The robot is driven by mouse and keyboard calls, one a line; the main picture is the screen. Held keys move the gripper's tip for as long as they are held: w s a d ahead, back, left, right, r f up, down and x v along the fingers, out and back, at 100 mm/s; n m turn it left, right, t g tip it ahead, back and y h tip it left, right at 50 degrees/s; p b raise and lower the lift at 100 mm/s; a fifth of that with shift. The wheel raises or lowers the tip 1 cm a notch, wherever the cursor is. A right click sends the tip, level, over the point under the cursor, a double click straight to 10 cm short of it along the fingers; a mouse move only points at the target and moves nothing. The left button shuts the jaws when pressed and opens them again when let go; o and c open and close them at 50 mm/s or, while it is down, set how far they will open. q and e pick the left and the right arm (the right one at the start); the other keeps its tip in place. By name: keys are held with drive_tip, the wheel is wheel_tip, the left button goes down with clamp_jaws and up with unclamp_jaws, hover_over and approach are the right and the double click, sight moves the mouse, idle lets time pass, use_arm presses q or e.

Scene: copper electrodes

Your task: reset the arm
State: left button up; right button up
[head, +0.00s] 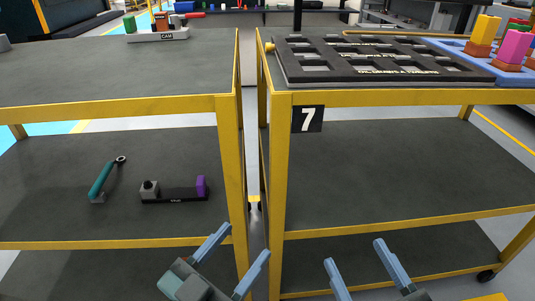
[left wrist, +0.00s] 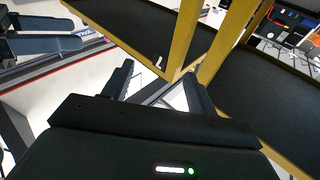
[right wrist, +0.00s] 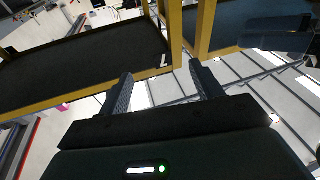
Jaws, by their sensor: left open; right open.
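My left gripper (head: 240,256) is open and empty in the lower middle of the head view, in front of the gap between two carts. Its two fingers also show apart in the left wrist view (left wrist: 158,85). My right gripper (head: 365,268) is open and empty to its right, low in front of the right cart. Its spread fingers also show in the right wrist view (right wrist: 160,88). Neither gripper visibly touches anything.
The left cart (head: 110,101) holds a teal-handled tool (head: 101,181) and a dark block with a purple end (head: 178,193) on its middle shelf. The right cart (head: 400,98), marked 7, carries a black slotted tray (head: 390,74) and a blue tray (head: 450,46) with coloured blocks. Its middle shelf is clear.

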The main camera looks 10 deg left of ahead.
use_arm(q)
drive_tip(key=s+a+r+n+g+y+p, duration=0.1)
drive_tip(key=r+p, duration=0.4)
drive_tip(key=p, duration=1.3)
drive_tip(key=s+a+r+n+g+y+p, duration=0.1)
drive_tip(key=a+r+g+y+p, duration=0.3)
drive_tip(key=p, duration=1.5)
wheel_tip(320, 180, up, 2)
drive_tip(key=n+g, duration=0.1)
drive_tip(key=g, duration=0.1)
drive_tip(key=shift+n+g+y, duration=0.3)
drive_tip(key=shift+y, duration=0.1)
use_arm(e)
drive_tip(key=s+d+r+m+g+h, duration=0.2)
drive_tip(key=d+r+g+h, duration=0.3)
drive_tip(key=r, duration=0.6)
drive_tip(key=m+g, duration=0.1)
drive_tip(key=g, duration=0.1)
drive_tip(key=shift+m+g+h, duration=0.3)
drive_tip(key=shift+h, duration=0.1)
use_arm(q)
drive_tip(key=shift+a+r, duration=0.1)
use_arm(e)
drive_tip(key=shift+d, duration=0.1)
